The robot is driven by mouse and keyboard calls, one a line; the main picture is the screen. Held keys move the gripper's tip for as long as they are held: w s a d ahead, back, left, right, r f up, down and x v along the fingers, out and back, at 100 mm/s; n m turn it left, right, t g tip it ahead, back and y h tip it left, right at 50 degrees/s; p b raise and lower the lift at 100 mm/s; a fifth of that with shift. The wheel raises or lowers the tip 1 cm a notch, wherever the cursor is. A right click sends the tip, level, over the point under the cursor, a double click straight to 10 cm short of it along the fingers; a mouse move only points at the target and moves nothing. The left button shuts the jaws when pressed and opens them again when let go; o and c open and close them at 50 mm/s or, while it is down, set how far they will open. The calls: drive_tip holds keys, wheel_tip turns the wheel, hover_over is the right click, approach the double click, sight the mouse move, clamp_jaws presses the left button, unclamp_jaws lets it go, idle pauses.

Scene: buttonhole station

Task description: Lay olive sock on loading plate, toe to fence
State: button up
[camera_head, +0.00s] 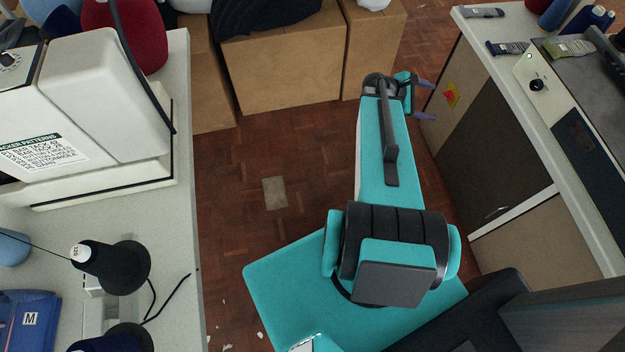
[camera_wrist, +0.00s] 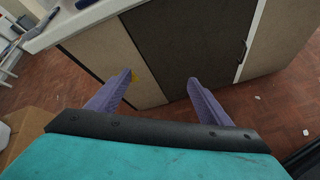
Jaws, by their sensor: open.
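A small olive-green folded piece (camera_head: 570,48), which looks like the olive sock, lies on the right-hand counter near the top right. Its toe and cuff cannot be told apart at this size. A dark grey flat surface (camera_head: 574,77) is set in that counter beside a control panel; I cannot tell whether it is the loading plate, and no fence is clear. My gripper (camera_head: 432,101) is open and empty, left of the counter and apart from the sock. In the wrist view its two purple fingers (camera_wrist: 160,80) are spread before the cabinet front.
A navy folded piece (camera_head: 507,47) and a grey one (camera_head: 484,12) lie on the same counter (camera_head: 572,172), left of the olive one. Cardboard boxes (camera_head: 285,62) line the back. A sewing machine (camera_head: 85,100) stands left. Brown floor between is open.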

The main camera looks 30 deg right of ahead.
drive_tip(key=a+f+m+y, duration=0.1)
drive_tip(key=a+f+y, duration=0.1)
drive_tip(key=a+f, duration=0.45)
drive_tip(key=s+a+f+m+y, duration=0.15)
drive_tip(key=a+f, duration=0.25)
drive_tip(key=a, duration=0.6)
drive_tip(key=w+a+f+m+y, duration=0.1)
drive_tip(key=a+f+m+y, duration=0.1)
drive_tip(key=a+f, duration=0.45)
drive_tip(key=s+a+f+m+g+y, duration=0.1)
drive_tip(key=s+a, duration=0.3)
drive_tip(key=a, duration=0.5)
drive_tip(key=s+a+f+m+g+y, duration=0.1)
drive_tip(key=s+a+f+m+y, duration=0.1)
drive_tip(key=a, duration=0.7)
drive_tip(key=s+a+f+m+g+y, duration=0.1)
drive_tip(key=s+a+f+m+y, duration=0.1)
drive_tip(key=s+a, duration=0.4)
drive_tip(key=a+f+y, duration=0.1)
drive_tip(key=a, duration=0.2)
drive_tip(key=shift+c, duration=0.2)
